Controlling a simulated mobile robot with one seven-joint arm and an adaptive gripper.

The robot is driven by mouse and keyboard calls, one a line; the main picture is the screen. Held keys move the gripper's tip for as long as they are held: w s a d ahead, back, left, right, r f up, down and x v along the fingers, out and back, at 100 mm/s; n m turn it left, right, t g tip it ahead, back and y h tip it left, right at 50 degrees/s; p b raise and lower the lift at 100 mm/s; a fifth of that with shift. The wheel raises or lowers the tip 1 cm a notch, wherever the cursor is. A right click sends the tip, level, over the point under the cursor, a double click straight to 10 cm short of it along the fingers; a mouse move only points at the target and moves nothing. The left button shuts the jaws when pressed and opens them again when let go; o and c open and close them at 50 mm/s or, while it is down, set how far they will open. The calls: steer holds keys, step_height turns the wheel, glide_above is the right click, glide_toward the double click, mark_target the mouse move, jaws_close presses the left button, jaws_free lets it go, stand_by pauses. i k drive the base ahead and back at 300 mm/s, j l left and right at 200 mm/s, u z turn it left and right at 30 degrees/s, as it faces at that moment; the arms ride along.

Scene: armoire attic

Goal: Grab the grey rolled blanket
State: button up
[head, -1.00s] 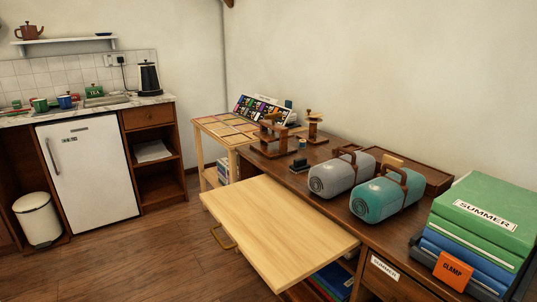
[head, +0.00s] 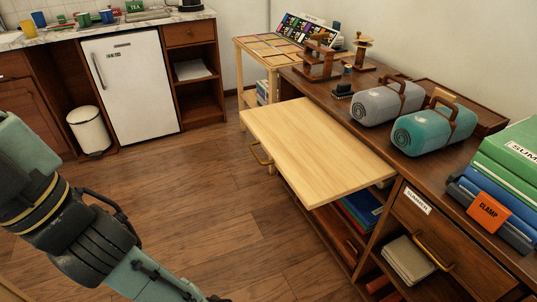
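The grey rolled blanket (head: 377,104) lies on the dark wooden desktop, a thick roll with a spiral end facing left and a brown strap with a carry handle on top. A teal rolled blanket (head: 421,137) of the same kind lies just in front of it to the right, close beside it. My arm shows at the lower left of the head view, well apart from both rolls. My gripper is not in view; the arm runs out of the bottom edge.
A pale wooden board (head: 315,148) with a brass handle juts out from the desk. A brown tray (head: 470,110) lies behind the rolls. A bin (head: 90,130) stands by the white fridge (head: 131,85). The floor between is clear.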

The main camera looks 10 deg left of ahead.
mark_target(374, 106)
steer(key=i+j+z, duration=0.15)
steer(key=z, duration=0.25)
steer(key=i+j+z, duration=0.2)
steer(key=z, duration=0.15)
steer(key=i+j+z, duration=0.1)
steer(key=z, duration=0.3)
steer(key=j, duration=0.1)
